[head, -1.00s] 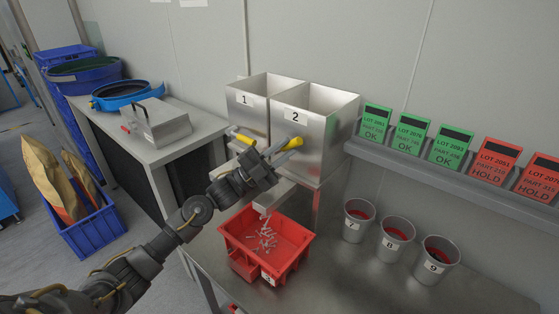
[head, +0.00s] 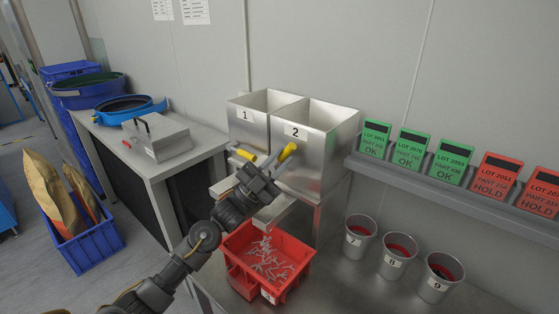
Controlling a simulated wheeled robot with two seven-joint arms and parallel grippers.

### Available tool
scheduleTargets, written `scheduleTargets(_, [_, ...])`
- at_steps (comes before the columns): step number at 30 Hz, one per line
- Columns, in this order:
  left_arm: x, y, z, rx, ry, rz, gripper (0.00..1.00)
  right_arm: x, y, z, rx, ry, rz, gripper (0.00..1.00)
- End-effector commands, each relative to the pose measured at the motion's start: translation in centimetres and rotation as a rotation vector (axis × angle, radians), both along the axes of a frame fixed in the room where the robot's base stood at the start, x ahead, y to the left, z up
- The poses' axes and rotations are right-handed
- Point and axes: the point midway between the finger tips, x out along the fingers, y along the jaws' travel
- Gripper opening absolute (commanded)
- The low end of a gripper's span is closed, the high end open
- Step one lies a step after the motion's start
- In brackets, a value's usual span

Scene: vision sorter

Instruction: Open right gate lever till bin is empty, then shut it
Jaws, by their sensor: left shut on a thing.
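Two steel hoppers stand side by side, marked 1 (head: 250,127) and 2 (head: 320,160). The right gate lever (head: 287,152), with a yellow grip, is below the label of hopper 2, its grip tilted up to the right. My left gripper (head: 273,164) is shut on this lever and partly hides it. The red tray (head: 240,281) sits under the chute (head: 270,214) with many small grey parts in it. No falling parts show at the chute. The floor of hopper 2 is hidden, so its contents cannot be seen. My right gripper is not in view.
The left lever (head: 243,154) with its yellow grip is close beside my gripper. Cups 7 (head: 356,246), 8 (head: 394,264) and 9 (head: 437,287) stand right of the tray. A shelf (head: 420,185) with lot cards runs along the wall.

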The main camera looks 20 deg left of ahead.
Motion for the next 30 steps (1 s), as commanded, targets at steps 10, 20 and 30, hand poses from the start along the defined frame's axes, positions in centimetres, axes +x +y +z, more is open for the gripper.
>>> scheduleTargets(10, [0.0,0.1,0.2,0.001,-0.004,0.002,0.41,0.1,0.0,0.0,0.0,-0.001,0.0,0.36])
scheduleTargets(20, [-0.5,0.8,-1.2,0.001,-0.003,0.004,0.41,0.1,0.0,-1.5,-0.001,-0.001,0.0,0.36])
scheduleTargets(30, [-6.1,5.5,-1.2,0.004,-0.003,0.003,0.41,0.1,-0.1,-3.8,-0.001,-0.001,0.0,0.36])
